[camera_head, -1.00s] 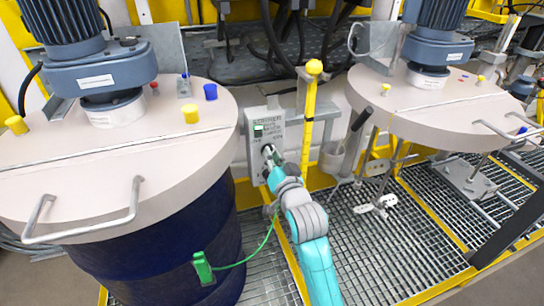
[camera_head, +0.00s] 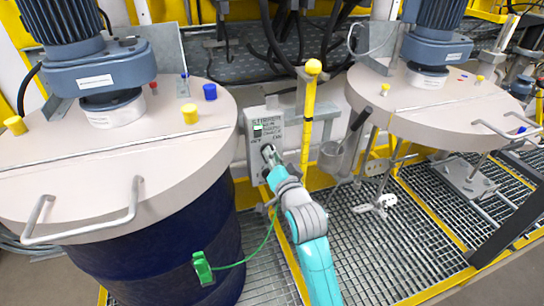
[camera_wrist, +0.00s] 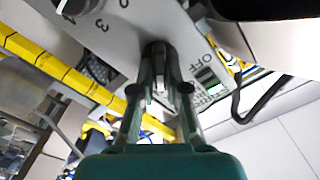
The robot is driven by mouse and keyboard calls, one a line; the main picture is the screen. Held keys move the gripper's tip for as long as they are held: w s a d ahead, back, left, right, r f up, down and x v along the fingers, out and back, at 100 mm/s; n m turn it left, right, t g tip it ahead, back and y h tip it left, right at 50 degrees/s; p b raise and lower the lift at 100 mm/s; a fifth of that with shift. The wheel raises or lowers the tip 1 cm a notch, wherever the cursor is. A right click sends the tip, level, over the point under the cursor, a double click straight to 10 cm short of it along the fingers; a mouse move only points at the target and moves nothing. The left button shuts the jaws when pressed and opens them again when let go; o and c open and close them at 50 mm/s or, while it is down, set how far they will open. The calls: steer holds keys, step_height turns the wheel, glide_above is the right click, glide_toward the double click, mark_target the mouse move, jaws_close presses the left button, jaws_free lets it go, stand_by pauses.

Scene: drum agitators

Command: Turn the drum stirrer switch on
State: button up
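The grey stirrer switch box (camera_head: 262,133) stands between the two drums in the head view, with printed labels on its front. In the wrist view its panel (camera_wrist: 118,25) shows tilted, with the word OFF right of the fingers. The dark switch knob (camera_wrist: 157,48) sits between the fingertips. My gripper (camera_head: 268,152) is at the lower front of the box, at the knob. In the wrist view my gripper (camera_wrist: 160,62) has its two fingers close together, one on each side of the knob, and appears shut on it. The fingers hide much of the knob.
A blue drum (camera_head: 165,245) with a pale lid and handle stands at left. Another pale lid (camera_head: 430,105) with a motor is at right. A yellow post (camera_head: 308,120) rises just right of the box. A green clamp (camera_head: 203,268) with a cable hangs on the drum. Grating covers the floor.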

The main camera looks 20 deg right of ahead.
steer(key=o, duration=0.4)
steer(key=s, duration=1.2)
steer(key=s+f+n, duration=0.2)
steer(key=s+f, duration=0.7)
steer(key=s, duration=0.1)
steer(key=s+f+n+g, duration=0.1)
steer(key=s+f+n, duration=0.2)
steer(key=s, duration=1.2)
steer(key=s+f+n+g, duration=0.2)
steer(key=s+f+n, duration=0.1)
steer(key=s, duration=1.3)
steer(key=shift+s+a, duration=0.15)
